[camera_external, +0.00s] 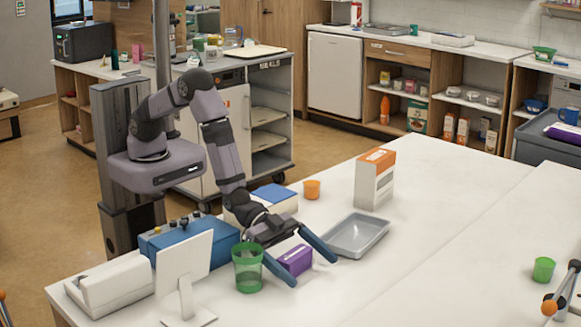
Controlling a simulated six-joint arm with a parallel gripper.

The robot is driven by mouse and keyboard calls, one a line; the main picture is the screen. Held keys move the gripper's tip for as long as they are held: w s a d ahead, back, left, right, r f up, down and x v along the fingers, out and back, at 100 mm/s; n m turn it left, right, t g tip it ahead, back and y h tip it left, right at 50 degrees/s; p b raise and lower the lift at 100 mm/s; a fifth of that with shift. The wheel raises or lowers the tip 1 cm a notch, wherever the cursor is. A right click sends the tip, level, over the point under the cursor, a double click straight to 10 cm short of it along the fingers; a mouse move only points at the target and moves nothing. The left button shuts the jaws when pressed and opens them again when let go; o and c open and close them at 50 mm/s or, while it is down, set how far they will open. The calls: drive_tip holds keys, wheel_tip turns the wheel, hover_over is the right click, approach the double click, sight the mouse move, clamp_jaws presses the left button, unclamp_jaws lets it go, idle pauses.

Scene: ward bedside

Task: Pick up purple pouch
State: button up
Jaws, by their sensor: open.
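The purple pouch (296,260) lies on the white table, a small box-like shape with a pale mark on its front side. My gripper (306,266) is open, low over the table, with one blue finger to the left of the pouch and the other to its right. The pouch shows between the fingers. I cannot tell whether either finger touches it. Part of the pouch's left side is close behind the near finger.
A green cup (248,268) stands close left of the gripper. A grey tray (385,228) lies close right. An orange and white box (375,178), an orange cup (312,190) and a blue-lidded box (276,194) stand behind. A white screen (184,262) is front left. The table's right side is mostly clear.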

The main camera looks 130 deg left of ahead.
drive_tip(key=c, duration=1.1)
drive_tip(key=shift+r, duration=0.1)
wheel_tip(320, 180, up, 10)
drive_tip(key=b, duration=0.1)
drive_tip(key=shift+b, duration=0.4)
